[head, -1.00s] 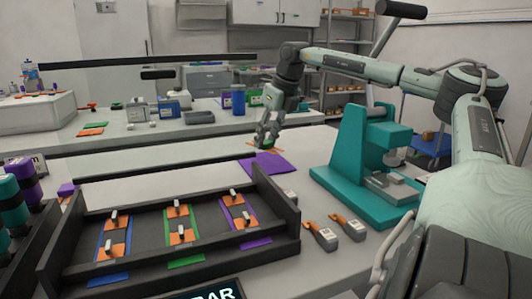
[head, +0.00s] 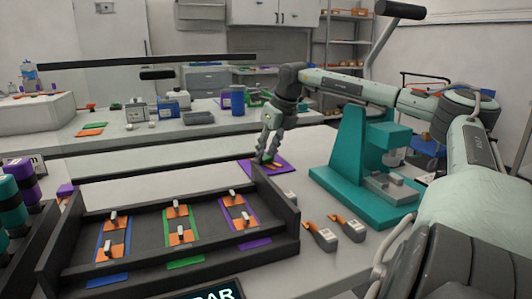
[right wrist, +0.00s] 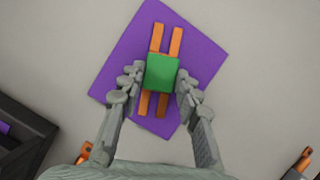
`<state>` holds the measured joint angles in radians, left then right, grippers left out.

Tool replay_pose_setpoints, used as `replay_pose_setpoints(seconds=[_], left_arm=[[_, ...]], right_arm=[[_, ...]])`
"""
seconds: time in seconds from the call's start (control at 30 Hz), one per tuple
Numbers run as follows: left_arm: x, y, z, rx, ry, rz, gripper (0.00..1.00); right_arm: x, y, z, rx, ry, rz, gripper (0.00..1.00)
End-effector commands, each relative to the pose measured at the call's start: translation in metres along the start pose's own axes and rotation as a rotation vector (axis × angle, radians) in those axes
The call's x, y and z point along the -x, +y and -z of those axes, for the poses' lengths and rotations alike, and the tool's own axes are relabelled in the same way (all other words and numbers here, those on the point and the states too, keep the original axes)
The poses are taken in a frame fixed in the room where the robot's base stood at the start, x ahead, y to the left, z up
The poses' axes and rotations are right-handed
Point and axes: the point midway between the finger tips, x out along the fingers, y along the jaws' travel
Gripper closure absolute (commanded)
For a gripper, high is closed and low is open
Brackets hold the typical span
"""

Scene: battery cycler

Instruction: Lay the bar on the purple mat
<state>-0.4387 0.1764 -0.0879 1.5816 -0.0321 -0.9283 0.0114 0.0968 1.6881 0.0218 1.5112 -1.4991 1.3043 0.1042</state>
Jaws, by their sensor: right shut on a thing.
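The bar (right wrist: 163,72) is a green block with two orange strips sticking out on both sides, seen from above in the right wrist view. My right gripper (right wrist: 160,80) is shut on the green block, one finger on each side. The purple mat (right wrist: 118,72) lies beneath the bar, turned at an angle; the bar is within its outline. In the head view my right gripper (head: 262,159) is low over the purple mat (head: 287,161), and its fingers mostly hide the bar. I cannot tell whether the bar touches the mat. My left gripper is not in view.
A black rack (head: 145,228) with blue, green and purple strips and orange-tabbed pieces stands in front of the mat. A teal press (head: 350,150) stands to the right. Two orange-tipped pieces (head: 322,236) lie near the rack. White bench shows left of the mat.

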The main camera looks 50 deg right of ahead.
Motion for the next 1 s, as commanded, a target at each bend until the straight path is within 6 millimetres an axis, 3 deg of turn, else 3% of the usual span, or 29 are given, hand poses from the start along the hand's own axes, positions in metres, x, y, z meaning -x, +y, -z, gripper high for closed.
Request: replay_pose_setpoints(seconds=[0.2, 0.57, 0.67, 0.9, 1.0], left_arm=[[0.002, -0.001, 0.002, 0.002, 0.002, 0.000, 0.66], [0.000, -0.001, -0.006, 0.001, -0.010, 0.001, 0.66], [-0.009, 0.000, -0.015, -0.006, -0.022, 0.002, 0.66], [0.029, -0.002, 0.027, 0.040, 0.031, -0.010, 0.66], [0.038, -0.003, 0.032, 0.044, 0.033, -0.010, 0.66]], right_arm=[[0.000, 0.000, 0.000, 0.000, 0.000, 0.000, 0.46], [0.002, 0.000, -0.001, 0.000, 0.000, 0.000, 0.46], [0.007, 0.000, -0.002, 0.000, -0.004, 0.000, 0.46], [0.051, -0.001, -0.002, 0.000, -0.007, 0.003, 0.46], [0.074, -0.001, -0.002, 0.000, -0.004, 0.003, 0.46]])
